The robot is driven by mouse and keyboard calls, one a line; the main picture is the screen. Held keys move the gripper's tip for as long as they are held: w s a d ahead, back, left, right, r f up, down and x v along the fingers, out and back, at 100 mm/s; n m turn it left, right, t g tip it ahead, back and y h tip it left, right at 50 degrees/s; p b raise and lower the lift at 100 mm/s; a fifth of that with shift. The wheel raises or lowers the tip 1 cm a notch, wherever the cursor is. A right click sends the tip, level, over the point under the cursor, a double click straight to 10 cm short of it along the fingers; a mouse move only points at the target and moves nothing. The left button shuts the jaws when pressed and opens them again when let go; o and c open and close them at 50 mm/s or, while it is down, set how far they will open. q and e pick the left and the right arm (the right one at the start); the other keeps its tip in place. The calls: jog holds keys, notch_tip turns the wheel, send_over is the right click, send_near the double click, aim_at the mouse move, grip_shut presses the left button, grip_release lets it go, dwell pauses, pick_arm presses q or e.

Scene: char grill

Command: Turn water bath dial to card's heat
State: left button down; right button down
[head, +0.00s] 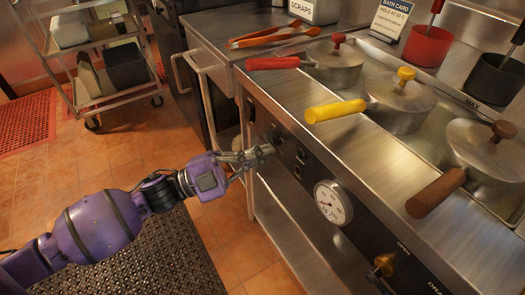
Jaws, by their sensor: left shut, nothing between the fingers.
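The water bath is the steel counter unit (290,105) with a dark front panel (365,250). A dark knob (273,136), likely the dial, sits on the panel near its left end; its setting is too small to read. A round white gauge (333,202) is further right on the panel. The bath card (392,17) stands at the back and reads "hold at" a temperature whose digits are unclear. My left gripper (262,154) is shut and empty, its fingertips beside the panel, just below the knob; I cannot tell whether they touch. My right gripper is not in view.
Lidded pots with red (272,63), yellow (335,111) and brown (436,193) handles sit in the top. Orange tongs (262,37) lie near a scraps bin (315,10). A brass-coloured drain valve (382,266) juts from the panel. A cart (105,97) stands at the left.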

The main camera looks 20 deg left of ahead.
pick_arm(q)
jog(key=shift+f, duration=0.1)
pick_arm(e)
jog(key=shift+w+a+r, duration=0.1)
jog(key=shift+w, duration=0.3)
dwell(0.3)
